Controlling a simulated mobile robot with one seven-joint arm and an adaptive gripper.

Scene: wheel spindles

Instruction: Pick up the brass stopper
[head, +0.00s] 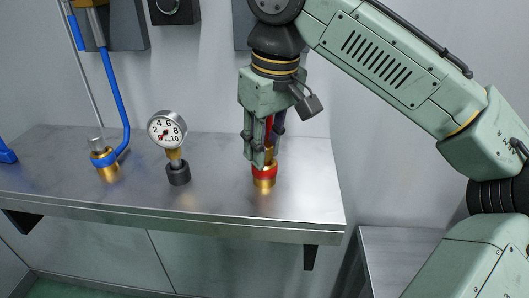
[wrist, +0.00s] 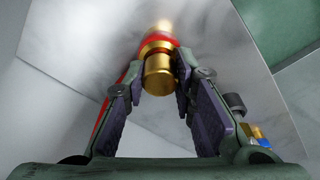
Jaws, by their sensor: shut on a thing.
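The brass stopper (wrist: 158,76) is a short gold cylinder between my fingertips in the wrist view. My gripper (head: 263,158) points down at the right part of the metal shelf and is shut on the stopper; the gripper also shows in the wrist view (wrist: 158,88). Just below the fingertips is a brass fitting with a red ring (head: 265,172) at the shelf top. The stopper is in line with this fitting, and the fingers partly hide it in the head view. I cannot tell whether the stopper is seated in the fitting or free of it.
A red hose (wrist: 112,105) runs close beside my fingers. On the metal shelf (head: 220,205), a round pressure gauge (head: 167,130) stands left of my gripper. Farther left is a brass fitting with a blue ring (head: 104,160) and a blue hose (head: 115,85). The wall is close behind.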

